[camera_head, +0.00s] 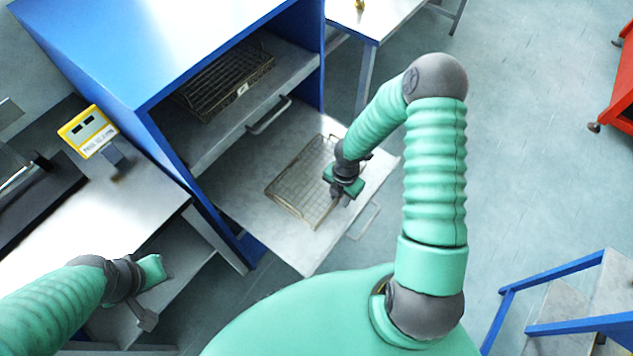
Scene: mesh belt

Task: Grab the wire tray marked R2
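A wire tray (297,187) lies flat on the pulled-out lower shelf (233,196) of the blue cabinet. A second, darker wire tray (225,82) sits on the upper shelf inside the cabinet; a small pale label shows on its front edge, too small to read. I cannot tell which tray is marked R2. My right gripper (345,190) is over the right edge of the lower tray; its fingers point down and their gap is too small to make out. My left gripper (148,300) is at the lower left, near the bench, away from both trays.
The blue cabinet (170,50) has handles on its shelves. A yellow display (88,131) stands on the left bench (140,200). A table (375,18) is behind, a red cart (620,95) at the right edge, and blue-framed steps (570,310) at lower right.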

